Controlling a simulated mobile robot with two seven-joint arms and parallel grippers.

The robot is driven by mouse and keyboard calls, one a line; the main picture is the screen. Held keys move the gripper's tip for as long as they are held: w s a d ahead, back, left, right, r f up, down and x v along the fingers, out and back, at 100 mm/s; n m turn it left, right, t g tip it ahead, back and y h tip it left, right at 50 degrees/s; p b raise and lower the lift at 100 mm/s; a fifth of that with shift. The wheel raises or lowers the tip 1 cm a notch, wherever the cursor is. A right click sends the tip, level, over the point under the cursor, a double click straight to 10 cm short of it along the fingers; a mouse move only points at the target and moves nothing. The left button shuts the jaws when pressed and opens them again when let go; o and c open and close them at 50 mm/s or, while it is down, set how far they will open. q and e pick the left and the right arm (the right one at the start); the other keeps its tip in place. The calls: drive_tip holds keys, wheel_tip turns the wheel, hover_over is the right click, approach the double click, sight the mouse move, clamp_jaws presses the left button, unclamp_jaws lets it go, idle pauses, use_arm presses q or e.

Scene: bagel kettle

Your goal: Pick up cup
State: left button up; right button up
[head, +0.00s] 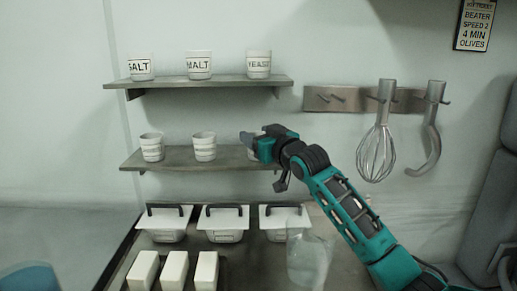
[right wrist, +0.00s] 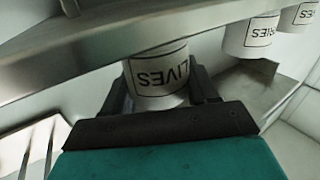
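A white cup (head: 251,153) stands at the right end of the lower wall shelf (head: 180,158), mostly hidden in the head view by my right gripper (head: 256,142). In the right wrist view the cup (right wrist: 157,76) shows upside down, with letters reading "LIVES". The right gripper's two dark fingers (right wrist: 160,97) lie one on each side of it. The cup's base is at the shelf edge (right wrist: 70,58). Whether the fingers press on the cup cannot be told. My left gripper is not in view.
Two more white cups (head: 152,147) (head: 204,146) stand on the same shelf. The upper shelf (head: 170,84) holds three labelled cups. Lidded white containers (head: 222,232) sit below. A whisk (head: 378,145) and a hook (head: 431,140) hang at right. A clear vessel (head: 309,262) stands below my arm.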

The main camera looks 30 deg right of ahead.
drive_tip(key=c, duration=0.5)
